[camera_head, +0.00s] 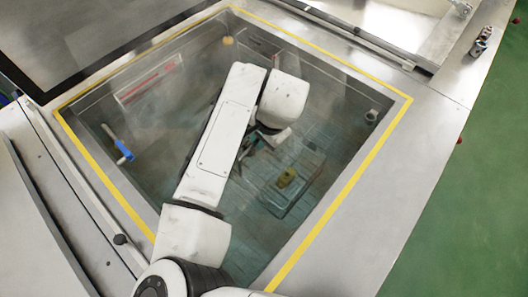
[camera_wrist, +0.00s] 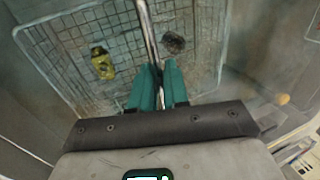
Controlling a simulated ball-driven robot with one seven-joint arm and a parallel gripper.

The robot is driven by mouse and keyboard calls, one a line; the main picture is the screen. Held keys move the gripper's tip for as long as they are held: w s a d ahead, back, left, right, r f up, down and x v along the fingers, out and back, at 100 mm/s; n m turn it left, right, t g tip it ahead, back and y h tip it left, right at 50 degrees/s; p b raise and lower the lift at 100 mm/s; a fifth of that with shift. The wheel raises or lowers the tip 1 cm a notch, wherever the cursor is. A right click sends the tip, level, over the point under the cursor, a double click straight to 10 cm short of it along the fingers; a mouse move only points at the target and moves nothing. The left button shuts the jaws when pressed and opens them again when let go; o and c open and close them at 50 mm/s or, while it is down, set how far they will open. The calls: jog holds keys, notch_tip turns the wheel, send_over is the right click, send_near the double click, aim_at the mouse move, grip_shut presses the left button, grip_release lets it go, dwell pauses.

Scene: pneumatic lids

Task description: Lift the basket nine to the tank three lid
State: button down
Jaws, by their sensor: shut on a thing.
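A wire mesh basket (camera_head: 304,192) is inside the open tank (camera_head: 345,112), and its mesh (camera_wrist: 66,62) fills much of the wrist view. It holds a yellow item (camera_wrist: 103,63), which also shows in the head view (camera_head: 287,178), and a dark lump (camera_wrist: 173,43). My gripper (camera_wrist: 158,72) has teal fingers shut on the basket's thin metal handle bar (camera_wrist: 149,30), above the mesh. In the head view my arm reaches down into the tank and hides most of the gripper. No number is readable on basket or tank, and I cannot tell which lid is tank three's.
A yellow stripe (camera_head: 349,188) borders the tank opening. A blue-handled item (camera_head: 124,150) is at the left tank wall and an orange ball (camera_head: 227,41) at the far side. Small metal parts (camera_head: 482,40) stand on the right deck. Green floor (camera_head: 470,215) lies at right.

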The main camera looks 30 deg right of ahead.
jog(key=shift+r, duration=0.25)
jog(key=shift+r+p, duration=1.4)
notch_tip(320, 180, up, 5)
jog(key=p, duration=0.4)
jog(key=shift+r, duration=0.15)
notch_tip(320, 180, up, 16)
jog(key=shift+r, duration=0.15)
dwell(1.0)
dwell(3.7)
